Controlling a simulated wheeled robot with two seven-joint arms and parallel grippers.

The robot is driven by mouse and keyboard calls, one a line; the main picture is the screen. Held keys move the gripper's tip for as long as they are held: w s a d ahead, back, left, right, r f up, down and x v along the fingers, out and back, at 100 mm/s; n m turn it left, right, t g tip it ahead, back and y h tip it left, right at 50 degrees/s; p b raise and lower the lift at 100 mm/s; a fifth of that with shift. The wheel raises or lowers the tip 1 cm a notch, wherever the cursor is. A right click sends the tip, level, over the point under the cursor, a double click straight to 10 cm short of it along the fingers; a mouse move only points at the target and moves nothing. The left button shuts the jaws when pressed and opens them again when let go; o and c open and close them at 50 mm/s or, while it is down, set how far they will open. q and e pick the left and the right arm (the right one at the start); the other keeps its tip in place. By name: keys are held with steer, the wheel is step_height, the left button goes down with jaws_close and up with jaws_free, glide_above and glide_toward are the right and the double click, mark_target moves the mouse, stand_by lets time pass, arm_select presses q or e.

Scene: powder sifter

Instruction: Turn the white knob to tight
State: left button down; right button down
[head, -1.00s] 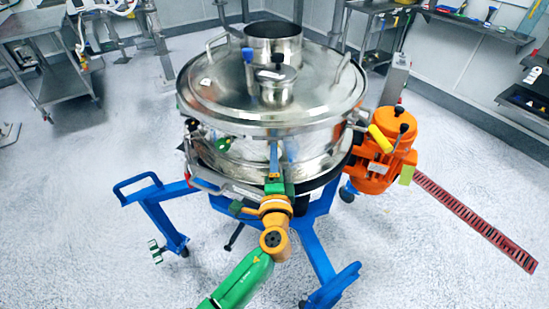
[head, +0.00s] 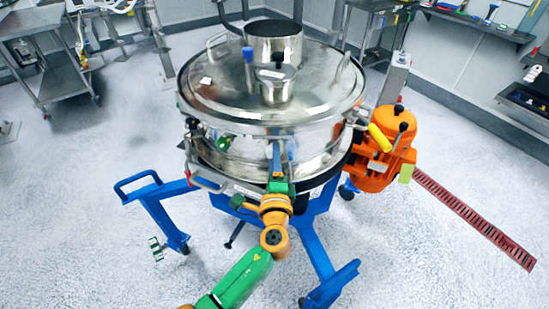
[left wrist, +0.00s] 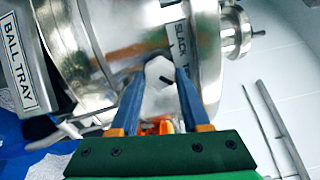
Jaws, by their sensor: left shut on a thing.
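The white knob (left wrist: 158,72) is on the side of the shiny metal sifter drum (left wrist: 110,35), seen in the left wrist view, with a dark pointer mark on it. A label reading "SLACK" (left wrist: 185,43) is right of it, its end hidden by a finger. My left gripper (left wrist: 160,76) has its two blue fingers on either side of the knob, shut on it. In the head view, my left gripper (head: 281,150) is at the front of the sifter (head: 320,160) and hides the knob. My right gripper is not in view.
A "BALL TRAY" label (left wrist: 20,72) is at the left in the wrist view. An orange motor (head: 375,175) is on the sifter's right. Blue legs (head: 320,250) spread below it. A red floor grate (head: 475,220) is at the right.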

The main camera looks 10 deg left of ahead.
arm_select(q)
steer(key=shift+c, duration=1.9)
jaws_free()
steer(key=b+v, duration=0.1)
steer(key=v, duration=0.6)
steer(key=shift+f, duration=0.1)
